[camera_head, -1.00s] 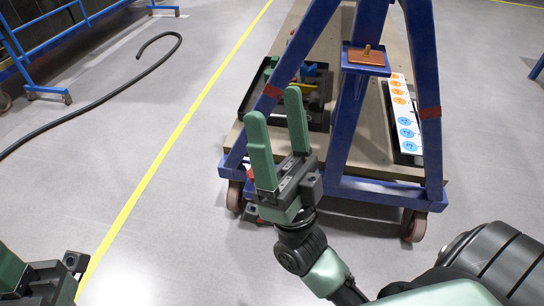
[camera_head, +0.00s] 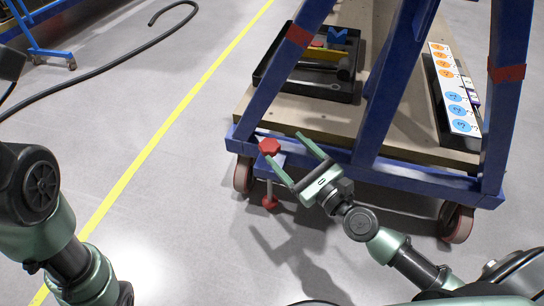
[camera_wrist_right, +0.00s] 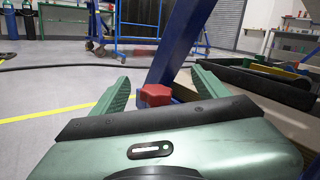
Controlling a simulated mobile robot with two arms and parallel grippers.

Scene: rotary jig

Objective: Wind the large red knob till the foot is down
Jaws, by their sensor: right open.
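The large red knob (camera_head: 269,146) sits on top of a screw at the near left corner of the blue cart frame. The red foot (camera_head: 270,202) hangs below on a thin rod, close to the floor; I cannot tell whether it touches. My right gripper (camera_head: 281,147) is open, its green fingers pointing at the knob. In the right wrist view the knob (camera_wrist_right: 155,95) shows between the two fingers, nearer the left one, with no clear contact. My left arm shows at the left, but its gripper is out of view.
The blue cart frame (camera_head: 380,95) rises beside my right gripper. The cart's deck (camera_head: 385,125) carries a black tray (camera_head: 300,88) of parts and a panel with orange and blue circles (camera_head: 455,95). Caster wheels (camera_head: 455,222) stand under it. Open floor lies left, with a black hose (camera_head: 95,72).

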